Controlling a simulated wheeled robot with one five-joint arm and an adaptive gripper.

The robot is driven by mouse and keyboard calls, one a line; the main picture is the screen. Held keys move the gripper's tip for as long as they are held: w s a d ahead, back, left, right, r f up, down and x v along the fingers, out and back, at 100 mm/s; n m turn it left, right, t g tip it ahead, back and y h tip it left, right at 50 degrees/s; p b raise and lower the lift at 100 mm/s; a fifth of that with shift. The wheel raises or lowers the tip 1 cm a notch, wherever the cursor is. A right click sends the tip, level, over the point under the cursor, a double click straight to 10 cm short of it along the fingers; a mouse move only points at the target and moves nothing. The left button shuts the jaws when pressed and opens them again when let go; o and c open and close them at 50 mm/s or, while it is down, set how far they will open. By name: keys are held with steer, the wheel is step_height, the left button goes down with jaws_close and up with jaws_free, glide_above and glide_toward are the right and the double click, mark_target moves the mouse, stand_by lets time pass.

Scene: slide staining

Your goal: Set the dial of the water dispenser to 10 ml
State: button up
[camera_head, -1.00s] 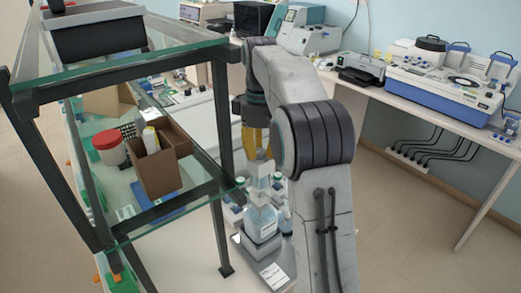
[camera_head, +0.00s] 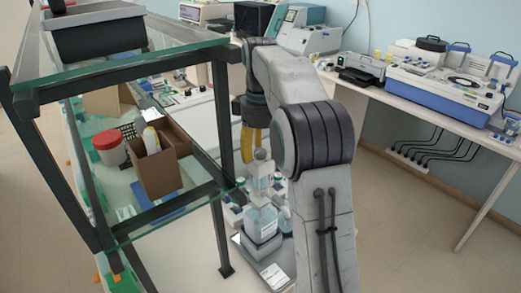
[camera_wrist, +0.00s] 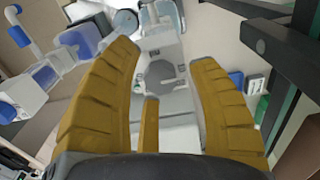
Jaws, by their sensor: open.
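The water dispenser (camera_head: 262,222) is a clear bottle with pale blue contents and a light-coloured top. It stands upright on a grey base on the bench, beside the shelf's near leg. My gripper (camera_head: 249,150) has yellow fingers and hangs just above and left of the dispenser's top in the head view. In the wrist view my gripper (camera_wrist: 165,75) is open, its fingers spread, with nothing held between them.
A glass shelf with a black frame (camera_head: 225,185) stands close to the left of the gripper. Lab machines stand on the right bench (camera_head: 445,85).

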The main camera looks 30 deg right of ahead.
mark_target(261, 151)
steer(key=shift+r, duration=0.1)
steer(key=shift+r, duration=3.6)
